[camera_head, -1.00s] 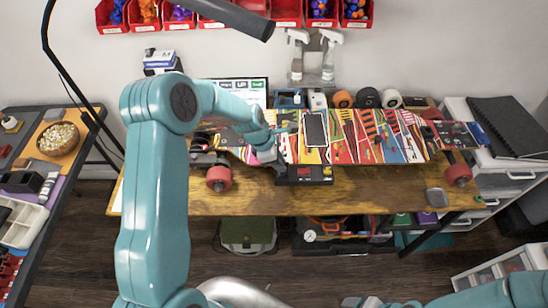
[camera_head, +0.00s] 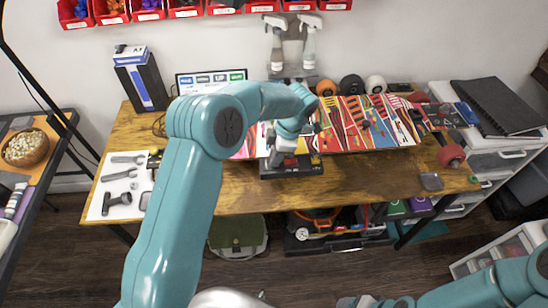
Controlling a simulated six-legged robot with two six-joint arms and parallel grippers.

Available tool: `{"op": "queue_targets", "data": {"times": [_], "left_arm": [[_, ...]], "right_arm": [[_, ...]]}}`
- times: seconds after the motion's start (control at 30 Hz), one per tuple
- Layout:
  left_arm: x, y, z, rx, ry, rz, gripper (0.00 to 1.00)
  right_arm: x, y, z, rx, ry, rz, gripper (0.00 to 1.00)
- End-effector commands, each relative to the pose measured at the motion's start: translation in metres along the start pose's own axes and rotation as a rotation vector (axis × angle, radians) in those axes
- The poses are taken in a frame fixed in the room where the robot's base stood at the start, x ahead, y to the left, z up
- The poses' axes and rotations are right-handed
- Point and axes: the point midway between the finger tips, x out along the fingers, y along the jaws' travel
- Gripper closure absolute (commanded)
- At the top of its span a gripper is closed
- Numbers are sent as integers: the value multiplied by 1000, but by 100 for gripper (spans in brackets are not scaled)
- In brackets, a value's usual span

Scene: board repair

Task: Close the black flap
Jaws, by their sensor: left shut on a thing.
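A low black case (camera_head: 300,170) with small red marks stands at the front of the wooden table, by the skateboard. I take its dark top to be the black flap; its hinge and how far it is open are too small to tell. My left gripper (camera_head: 278,158) points down at the case's left part, shut, with its fingertips at the black top. What lies between the fingers is mostly hidden. My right gripper (camera_head: 358,302) shows only in part at the bottom edge, far from the case; its fingers are unclear.
The colourful skateboard (camera_head: 350,122) lies behind the case, its left part hidden by my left arm. A white mat (camera_head: 97,200) with tools lies at the table's left.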

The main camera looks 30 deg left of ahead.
Motion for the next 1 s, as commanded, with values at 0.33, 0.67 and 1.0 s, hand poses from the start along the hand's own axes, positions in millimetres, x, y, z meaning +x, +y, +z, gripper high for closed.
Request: {"op": "queue_targets", "data": {"times": [0.33,0.67,1.0], "left_arm": [[2,-1,1,2,20,-3,100],[2,-1,1,2,19,-4,58],[-7,0,2,0,18,0,58]], "right_arm": [[3,1,0,0,0,0,31],[3,1,0,0,0,0,31],[5,2,0,0,0,0,31]]}}
